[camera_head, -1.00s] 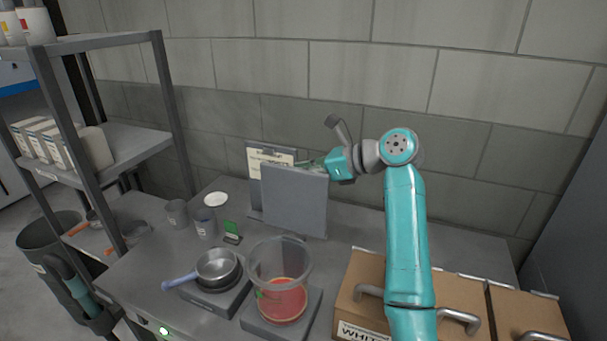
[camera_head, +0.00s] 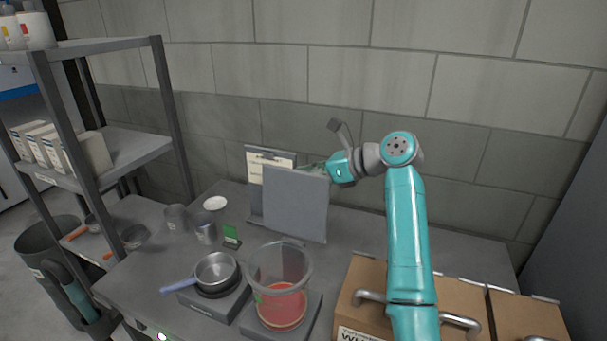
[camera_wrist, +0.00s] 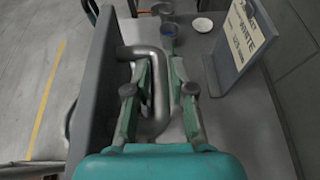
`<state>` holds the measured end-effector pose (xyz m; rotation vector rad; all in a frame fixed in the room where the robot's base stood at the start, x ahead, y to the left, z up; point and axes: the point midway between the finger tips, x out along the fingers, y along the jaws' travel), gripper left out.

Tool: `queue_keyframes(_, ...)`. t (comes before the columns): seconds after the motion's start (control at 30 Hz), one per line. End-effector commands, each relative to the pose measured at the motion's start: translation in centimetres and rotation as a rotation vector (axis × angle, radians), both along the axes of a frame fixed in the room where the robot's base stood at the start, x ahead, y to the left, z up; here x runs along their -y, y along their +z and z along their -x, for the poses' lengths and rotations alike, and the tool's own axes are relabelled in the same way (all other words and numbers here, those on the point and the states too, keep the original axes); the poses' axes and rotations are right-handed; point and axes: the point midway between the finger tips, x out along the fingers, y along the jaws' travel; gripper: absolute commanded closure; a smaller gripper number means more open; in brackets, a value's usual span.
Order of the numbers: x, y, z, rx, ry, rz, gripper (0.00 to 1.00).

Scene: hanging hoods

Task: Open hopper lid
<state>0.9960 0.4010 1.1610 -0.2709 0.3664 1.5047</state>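A flat grey panel, which looks like the hopper lid (camera_head: 295,203), stands upright at the back of the worktop. What its lower edge joins is not clear. It also shows edge-on at the left of the wrist view (camera_wrist: 95,85). A bent metal handle (camera_wrist: 160,95) sticks out from its wall-facing side. My gripper (camera_wrist: 160,72) has one finger on each side of this handle, close against it, and looks shut on it. In the head view my gripper (camera_head: 318,167) is at the panel's upper right edge, with its fingertips partly hidden behind the panel.
A clipboard (camera_head: 270,160) stands behind the panel. In front are a clear container with red contents (camera_head: 280,300), a pan (camera_head: 216,270) and grey cups (camera_head: 205,230). Cardboard-coloured boxes with handles (camera_head: 455,300) are at front right. A shelf rack (camera_head: 140,145) stands left.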

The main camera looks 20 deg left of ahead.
Motion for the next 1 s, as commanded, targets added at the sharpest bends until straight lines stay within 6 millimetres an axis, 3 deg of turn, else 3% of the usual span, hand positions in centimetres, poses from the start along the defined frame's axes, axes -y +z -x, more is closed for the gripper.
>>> queue_keyframes(0.03,0.4,-1.5,0.0,-0.020,0.002,0.018,0.57)
queue_keyframes(0.27,1.1,-1.1,-0.1,-0.018,0.000,0.017,0.57)
queue_keyframes(0.7,8.2,2.7,0.1,-0.007,-0.007,0.010,0.57)
queue_keyframes(1.0,10.8,4.5,0.3,-0.002,-0.002,0.003,0.57)
